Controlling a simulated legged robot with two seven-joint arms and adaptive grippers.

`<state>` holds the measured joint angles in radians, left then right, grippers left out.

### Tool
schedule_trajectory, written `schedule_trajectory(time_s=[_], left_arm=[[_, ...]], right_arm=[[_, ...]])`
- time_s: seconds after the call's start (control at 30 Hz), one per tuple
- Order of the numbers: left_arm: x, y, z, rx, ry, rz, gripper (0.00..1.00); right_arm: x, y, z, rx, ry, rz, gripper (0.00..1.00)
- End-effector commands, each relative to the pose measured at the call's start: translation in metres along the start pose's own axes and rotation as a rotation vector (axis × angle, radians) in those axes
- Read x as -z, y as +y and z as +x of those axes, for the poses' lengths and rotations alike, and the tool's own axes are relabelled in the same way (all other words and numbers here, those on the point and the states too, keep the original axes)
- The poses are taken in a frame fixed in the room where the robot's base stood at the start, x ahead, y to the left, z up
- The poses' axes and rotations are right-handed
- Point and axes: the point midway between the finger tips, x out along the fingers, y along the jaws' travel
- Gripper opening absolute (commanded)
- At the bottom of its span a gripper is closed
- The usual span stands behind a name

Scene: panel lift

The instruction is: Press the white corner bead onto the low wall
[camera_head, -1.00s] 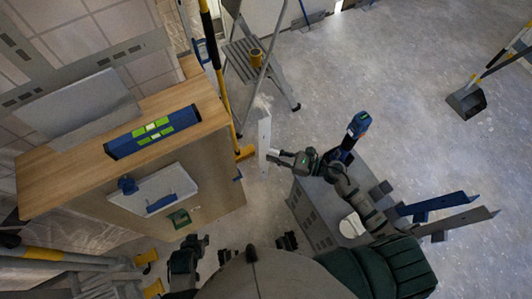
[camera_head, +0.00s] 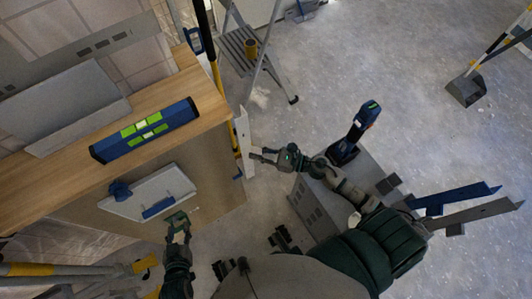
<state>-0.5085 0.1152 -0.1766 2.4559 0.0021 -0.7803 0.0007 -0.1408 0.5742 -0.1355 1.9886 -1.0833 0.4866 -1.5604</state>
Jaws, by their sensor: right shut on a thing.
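The white corner bead (camera_head: 243,138) is a long pale strip at the right end of the low wall (camera_head: 212,150), close beside its edge. I cannot tell whether it touches the wall. My right gripper (camera_head: 254,154) is shut on the bead, gripping it from the right.
A blue level (camera_head: 146,130) lies on the wooden top (camera_head: 190,85). A white board with blue parts (camera_head: 150,193) is at the wall's front. A grey box (camera_head: 318,208) with a blue drill (camera_head: 360,125) stands right. A stepladder (camera_head: 240,42) stands behind; the floor to the right is mostly clear.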

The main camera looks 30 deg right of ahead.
Motion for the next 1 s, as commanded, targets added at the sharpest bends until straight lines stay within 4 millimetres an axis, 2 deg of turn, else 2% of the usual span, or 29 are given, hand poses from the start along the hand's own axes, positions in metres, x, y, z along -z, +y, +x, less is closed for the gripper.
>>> schedule_trajectory(time_s=[0.3, 0.5, 0.7, 1.0], left_arm=[[-0.010, -0.001, -0.003, 0.004, -0.065, 0.001, 0.40], [-0.014, -0.001, -0.004, 0.004, -0.079, 0.001, 0.40], [-0.012, -0.001, -0.002, 0.005, -0.060, 0.000, 0.40], [-0.007, -0.001, -0.002, 0.004, -0.043, 0.000, 0.40]], right_arm=[[0.006, -0.001, 0.034, -0.001, -0.002, -0.002, 0.00], [0.012, 0.000, 0.050, -0.001, -0.002, 0.000, 0.00], [0.016, 0.000, 0.058, 0.000, 0.000, 0.000, 0.00], [0.015, 0.000, 0.059, 0.000, 0.000, -0.001, 0.00]])
